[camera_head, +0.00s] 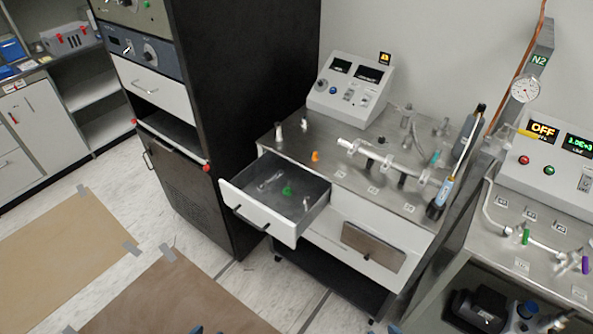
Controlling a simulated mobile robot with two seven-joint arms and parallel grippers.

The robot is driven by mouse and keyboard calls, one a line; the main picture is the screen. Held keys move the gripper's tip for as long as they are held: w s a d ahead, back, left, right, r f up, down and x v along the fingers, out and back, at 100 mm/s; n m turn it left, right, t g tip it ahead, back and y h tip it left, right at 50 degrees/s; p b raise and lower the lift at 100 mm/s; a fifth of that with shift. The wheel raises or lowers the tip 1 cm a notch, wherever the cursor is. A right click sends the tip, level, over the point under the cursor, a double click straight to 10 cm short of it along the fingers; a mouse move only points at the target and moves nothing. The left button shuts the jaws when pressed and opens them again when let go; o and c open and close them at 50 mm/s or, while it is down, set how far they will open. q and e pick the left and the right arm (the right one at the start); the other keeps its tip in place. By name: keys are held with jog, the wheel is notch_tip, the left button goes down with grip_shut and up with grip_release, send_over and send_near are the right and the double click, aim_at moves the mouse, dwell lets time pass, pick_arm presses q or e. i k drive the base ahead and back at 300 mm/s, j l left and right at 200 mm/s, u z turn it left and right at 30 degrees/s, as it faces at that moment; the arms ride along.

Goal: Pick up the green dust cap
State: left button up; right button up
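A small green cap (287,190) lies inside the open drawer (262,228) of the steel bench, near the drawer's middle. Clear glass pieces (268,181) lie beside it in the drawer. Another green piece (525,237) stands on the right bench by some glassware; I cannot tell whether it is a cap. No gripper can be made out. Only small blue slivers show at the bottom edge, too little to identify.
The steel bench (290,142) carries a control box (349,88), an orange piece (315,156) and a glass manifold (385,160). A tall black cabinet (245,110) stands left of the drawer. Brown mats (165,300) are taped to the floor in front.

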aim_at(287, 191)
jog(key=i+j+z, duration=0.1)
jog(key=j, duration=0.25)
jog(key=i+j+z, duration=0.25)
jog(key=i+j, duration=0.2)
jog(key=j, duration=0.25)
jog(key=i+j+z, duration=0.1)
jog(key=j+z, duration=0.15)
jog(key=j, duration=0.85)
jog(key=i+j+z, duration=0.1)
jog(key=i+j, duration=0.1)
jog(key=i, duration=0.1)
